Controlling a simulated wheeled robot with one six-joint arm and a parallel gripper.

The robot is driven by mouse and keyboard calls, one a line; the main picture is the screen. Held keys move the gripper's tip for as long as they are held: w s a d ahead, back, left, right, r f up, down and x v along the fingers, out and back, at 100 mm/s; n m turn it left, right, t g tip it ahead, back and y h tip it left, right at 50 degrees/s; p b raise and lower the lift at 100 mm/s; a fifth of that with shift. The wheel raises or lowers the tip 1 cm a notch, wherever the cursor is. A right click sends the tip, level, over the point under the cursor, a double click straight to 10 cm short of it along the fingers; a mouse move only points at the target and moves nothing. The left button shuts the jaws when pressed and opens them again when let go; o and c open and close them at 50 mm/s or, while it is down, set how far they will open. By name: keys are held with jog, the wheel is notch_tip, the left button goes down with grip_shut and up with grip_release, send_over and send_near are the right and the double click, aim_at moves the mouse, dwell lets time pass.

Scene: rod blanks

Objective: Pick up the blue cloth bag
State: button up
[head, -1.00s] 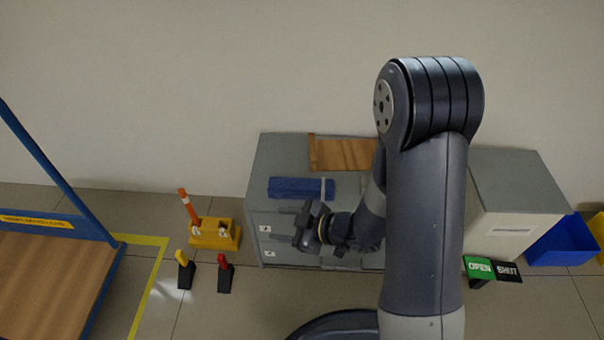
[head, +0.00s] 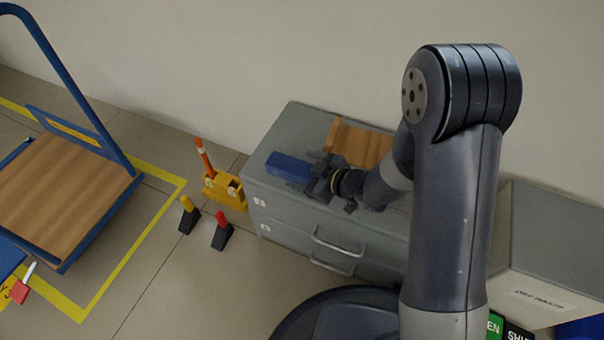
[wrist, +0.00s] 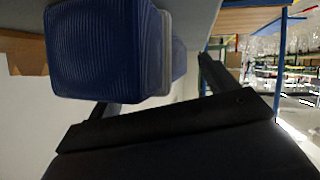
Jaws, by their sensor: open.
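The blue cloth bag (head: 288,167) lies on top of the grey cabinet (head: 285,128), near its left end. My gripper (head: 320,174) is at the right end of the bag, just above the cabinet's front edge, and hides part of it. In the wrist view the bag (wrist: 100,48) is large and close at upper left, with a pale band at its right side. My gripper's two dark fingers (wrist: 160,85) are spread apart there, one by the bag and one to its right. I cannot tell whether a finger touches the bag.
A wooden board (head: 360,143) lies behind the bag on the cabinet. A yellow block with an orange post (head: 226,190) and two small wedges, with yellow (head: 189,217) and red (head: 222,232) tops, stand on the floor at left. A blue-framed trolley (head: 70,185) is further left.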

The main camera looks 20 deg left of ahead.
jog(key=c, duration=1.1)
jog(key=shift+r, duration=0.15)
